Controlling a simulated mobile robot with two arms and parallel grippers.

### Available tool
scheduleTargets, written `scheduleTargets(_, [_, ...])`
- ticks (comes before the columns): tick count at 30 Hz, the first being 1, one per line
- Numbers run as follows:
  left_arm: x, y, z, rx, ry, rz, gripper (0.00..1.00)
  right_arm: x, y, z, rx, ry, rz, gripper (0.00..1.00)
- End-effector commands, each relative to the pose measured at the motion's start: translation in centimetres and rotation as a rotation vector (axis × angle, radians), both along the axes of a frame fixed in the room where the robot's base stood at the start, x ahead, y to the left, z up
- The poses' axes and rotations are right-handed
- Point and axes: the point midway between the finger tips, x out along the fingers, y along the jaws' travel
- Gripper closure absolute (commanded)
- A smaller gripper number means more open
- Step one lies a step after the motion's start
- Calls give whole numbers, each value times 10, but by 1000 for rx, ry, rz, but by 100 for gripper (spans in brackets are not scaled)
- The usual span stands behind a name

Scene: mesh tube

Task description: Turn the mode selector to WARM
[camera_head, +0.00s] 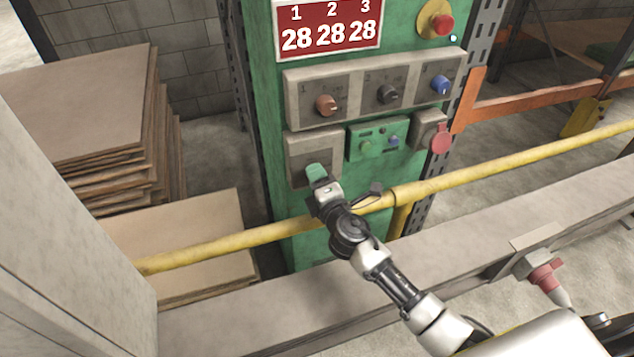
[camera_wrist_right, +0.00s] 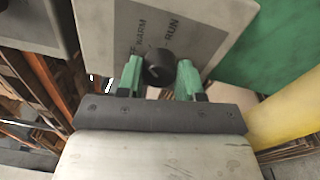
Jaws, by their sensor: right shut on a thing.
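The mode selector is a dark round knob (camera_wrist_right: 158,65) on a grey plate, seen in the right wrist view. The words WARM and RUN are printed on the plate above it, WARM to the left and RUN to the right. A short pale mark shows on the knob, but I cannot tell which word it points to. My right gripper (camera_wrist_right: 160,82) has its green fingers on either side of the knob and is shut on it. In the head view my right gripper (camera_head: 317,172) is at the lower-left grey plate (camera_head: 300,146) and hides the knob. My left gripper is not in view.
A yellow rail (camera_head: 460,180) runs across in front of the green cabinet (camera_head: 262,100). Above the plate is a row with an orange knob (camera_head: 326,105), a black knob (camera_head: 388,94) and a blue knob (camera_head: 440,85). A red button (camera_head: 443,24) sits at upper right.

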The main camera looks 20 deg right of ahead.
Motion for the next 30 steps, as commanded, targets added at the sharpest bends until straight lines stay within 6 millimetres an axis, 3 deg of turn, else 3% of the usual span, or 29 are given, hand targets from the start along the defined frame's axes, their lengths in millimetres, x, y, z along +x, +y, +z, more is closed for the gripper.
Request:
scheduleTargets(19, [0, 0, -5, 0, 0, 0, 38, 0, 0, -1, 60, 4, 0, 87])
scheduleTargets(20, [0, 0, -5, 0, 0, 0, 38, 0, 0, -1, 60, 4, 0, 62])
scheduleTargets(24, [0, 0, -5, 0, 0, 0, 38, 0, 0, -1, 59, 4, 0, 41])
scheduleTargets(30, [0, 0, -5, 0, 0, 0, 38, 0, 0, 0, 59, 3, 0, 38])
